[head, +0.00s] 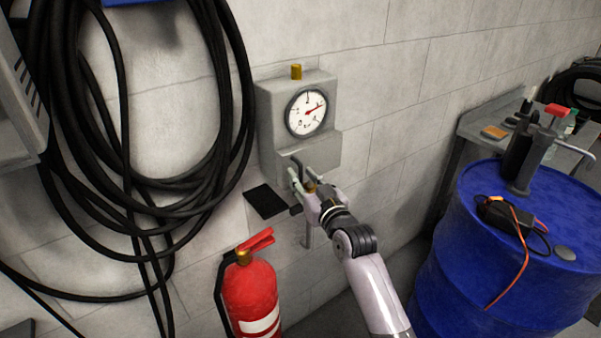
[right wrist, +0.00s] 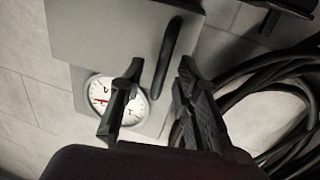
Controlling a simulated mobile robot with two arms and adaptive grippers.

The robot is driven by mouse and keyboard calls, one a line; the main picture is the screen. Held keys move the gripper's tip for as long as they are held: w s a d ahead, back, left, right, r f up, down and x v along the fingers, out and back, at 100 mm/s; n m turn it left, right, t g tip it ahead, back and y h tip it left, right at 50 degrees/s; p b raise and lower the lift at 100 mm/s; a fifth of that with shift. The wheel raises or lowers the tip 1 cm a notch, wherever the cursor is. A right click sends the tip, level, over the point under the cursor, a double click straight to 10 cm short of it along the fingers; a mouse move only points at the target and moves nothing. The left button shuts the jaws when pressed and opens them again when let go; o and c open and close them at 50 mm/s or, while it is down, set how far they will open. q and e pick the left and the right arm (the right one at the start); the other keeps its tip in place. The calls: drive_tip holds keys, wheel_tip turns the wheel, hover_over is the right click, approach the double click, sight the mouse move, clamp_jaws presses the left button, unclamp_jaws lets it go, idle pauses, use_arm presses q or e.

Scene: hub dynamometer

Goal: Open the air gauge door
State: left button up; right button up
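The air gauge (head: 275,115) is a grey box on the wall with a round white dial (head: 306,112) and a brass knob on top. Its lower front is a plain grey door panel (head: 322,152), which looks closed. A dark bar handle (head: 296,167) stands out from it. My right gripper (head: 295,180) is at the handle, fingers apart. In the right wrist view the black handle (right wrist: 168,50) on the grey panel (right wrist: 100,30) runs between the open fingertips (right wrist: 161,66); I cannot tell whether they touch it. The left gripper is not in view.
Black hoses (head: 130,180) hang on the wall at left. A red fire extinguisher (head: 250,293) stands below the gauge, left of my right arm. A black flat piece (head: 266,200) is beside the gripper. A blue drum (head: 510,255) with tools on top stands at right.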

drive_tip(key=shift+x, duration=0.85)
drive_tip(key=shift+c, duration=0.5)
clamp_jaws()
